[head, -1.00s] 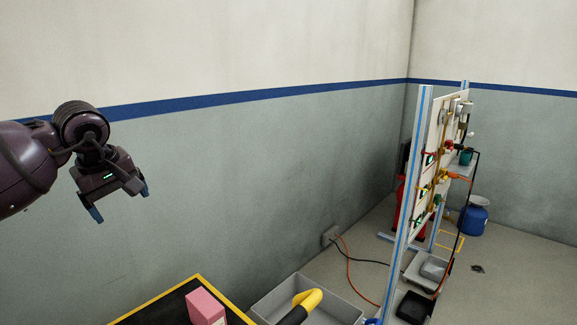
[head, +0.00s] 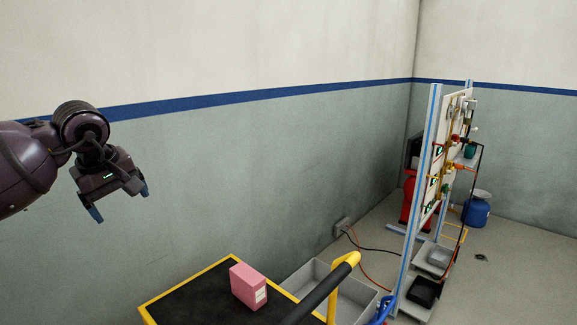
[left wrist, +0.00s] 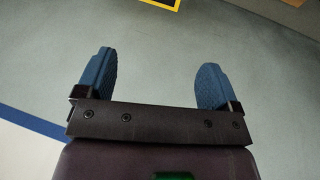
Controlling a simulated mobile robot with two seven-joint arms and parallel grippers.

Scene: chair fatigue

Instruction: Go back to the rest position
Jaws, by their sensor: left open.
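My left gripper (head: 119,203) is raised at the left of the head view, in front of the grey wall. Its two blue fingers are apart with nothing between them. The left wrist view shows the same open fingers (left wrist: 154,85) over plain grey surface. My right gripper is in neither view.
A black cart top with a yellow rim (head: 190,277) is at the bottom, bearing a pink box (head: 248,286). A yellow and black handle (head: 345,262) rises beside a grey bin (head: 355,304). A panel stand (head: 421,200) and a blue canister (head: 476,212) stand at right.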

